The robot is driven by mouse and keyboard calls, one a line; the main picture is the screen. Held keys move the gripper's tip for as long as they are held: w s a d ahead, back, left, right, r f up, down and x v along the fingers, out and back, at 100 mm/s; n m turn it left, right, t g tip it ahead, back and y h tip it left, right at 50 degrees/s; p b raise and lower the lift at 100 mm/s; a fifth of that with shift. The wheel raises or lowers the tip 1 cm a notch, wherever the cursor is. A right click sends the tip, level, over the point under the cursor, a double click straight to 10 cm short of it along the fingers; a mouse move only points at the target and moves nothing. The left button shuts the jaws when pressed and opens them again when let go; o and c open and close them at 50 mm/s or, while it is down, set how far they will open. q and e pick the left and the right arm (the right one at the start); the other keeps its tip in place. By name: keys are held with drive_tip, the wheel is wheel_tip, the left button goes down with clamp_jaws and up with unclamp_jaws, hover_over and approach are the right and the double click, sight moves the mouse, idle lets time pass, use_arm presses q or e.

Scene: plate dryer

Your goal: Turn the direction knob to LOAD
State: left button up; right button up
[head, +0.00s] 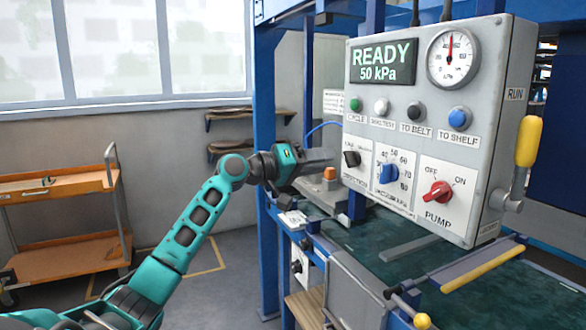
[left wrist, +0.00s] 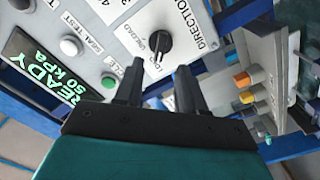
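The direction knob (head: 351,158) is a small black knob on a white label at the lower left of the grey control panel (head: 484,110). In the left wrist view the knob (left wrist: 159,43) is just beyond my fingertips, with LOAD and UNLOAD printed beside it. I cannot tell clearly which mark it points at. My left gripper (head: 326,161) is left of the knob in the head view. In the left wrist view my left gripper (left wrist: 157,76) has its two dark fingers apart, nothing between them, and appears short of the knob. My right gripper is not in view.
The display (head: 383,63) reads READY, 50 kPa. Right of the direction knob are a blue vacuum knob (head: 389,173) and a red pump knob (head: 438,192). Several buttons sit above. A yellow-handled lever (head: 528,142) is on the panel's right side. An orange cart (head: 65,187) stands at left.

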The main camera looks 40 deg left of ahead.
use_arm(q)
drive_tip(key=b+v, duration=0.1)
drive_tip(key=v, duration=0.6)
drive_tip(key=shift+s, duration=0.25)
drive_tip(key=shift+a, duration=0.1)
